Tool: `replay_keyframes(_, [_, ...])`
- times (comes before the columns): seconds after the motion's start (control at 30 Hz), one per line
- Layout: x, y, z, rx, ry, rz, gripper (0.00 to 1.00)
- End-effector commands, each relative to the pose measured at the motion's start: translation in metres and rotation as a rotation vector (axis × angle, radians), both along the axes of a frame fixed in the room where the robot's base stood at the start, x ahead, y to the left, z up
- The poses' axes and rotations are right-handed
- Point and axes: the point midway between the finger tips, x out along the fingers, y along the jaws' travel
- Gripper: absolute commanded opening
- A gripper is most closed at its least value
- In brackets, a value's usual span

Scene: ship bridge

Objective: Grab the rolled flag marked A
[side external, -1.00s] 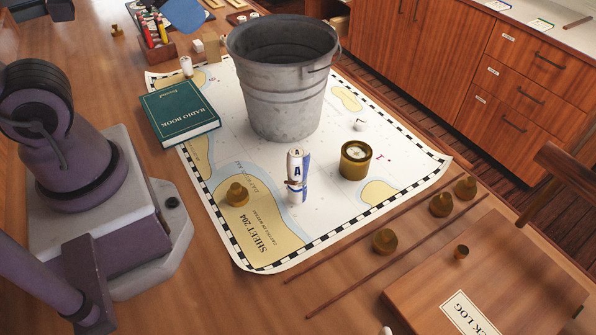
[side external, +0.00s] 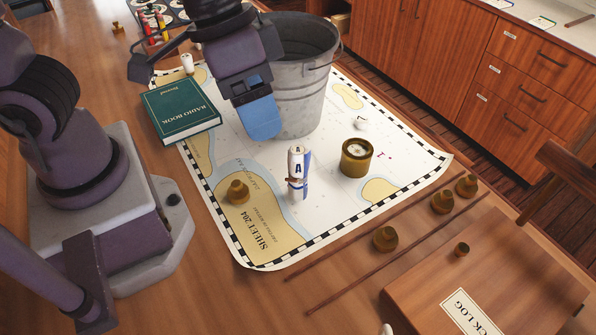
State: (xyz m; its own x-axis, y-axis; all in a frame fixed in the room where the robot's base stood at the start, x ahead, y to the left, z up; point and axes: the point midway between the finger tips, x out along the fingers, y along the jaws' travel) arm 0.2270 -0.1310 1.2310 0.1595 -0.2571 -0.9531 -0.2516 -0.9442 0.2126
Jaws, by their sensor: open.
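The rolled flag marked A (side external: 298,168) stands upright on the chart (side external: 325,222), white and blue with a dark band around it. My gripper (side external: 262,122) hangs above the chart, up and to the left of the flag and in front of the metal bucket. One blue finger pad faces the camera; the other finger is hidden behind it. The gripper is open and apart from the flag, with nothing seen in it.
A grey metal bucket (side external: 308,85) stands behind the flag. A green radio book (side external: 180,109) lies at the left. Dividing rods and more weights lie at the right.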

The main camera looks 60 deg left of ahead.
Motion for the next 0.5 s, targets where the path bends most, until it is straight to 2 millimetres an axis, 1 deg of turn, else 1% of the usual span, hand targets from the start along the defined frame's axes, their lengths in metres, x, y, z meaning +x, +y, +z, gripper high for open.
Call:
replay_keyframes(0.03, [0.004, -0.025, -0.017, -0.033, 0.020, -0.002, 0.69])
replay_keyframes(0.1, [0.012, -0.055, -0.037, -0.081, 0.016, 0.038, 0.69])
replay_keyframes(0.17, [0.020, -0.079, -0.057, -0.112, -0.001, 0.090, 0.69])
replay_keyframes(0.2, [0.025, -0.092, -0.071, -0.123, -0.020, 0.134, 0.69])
replay_keyframes(0.27, [0.033, -0.108, -0.092, -0.128, -0.063, 0.208, 0.69])
replay_keyframes(0.3, [0.037, -0.115, -0.108, -0.119, -0.101, 0.264, 0.69])
replay_keyframes(0.37, [0.045, -0.121, -0.130, -0.092, -0.178, 0.356, 0.69])
replay_keyframes(0.4, [0.050, -0.120, -0.143, -0.065, -0.239, 0.417, 0.69])
replay_keyframes(0.47, [0.057, -0.113, -0.159, -0.013, -0.342, 0.508, 0.69])
replay_keyframes(0.5, [0.060, -0.105, -0.167, 0.029, -0.418, 0.567, 0.69])
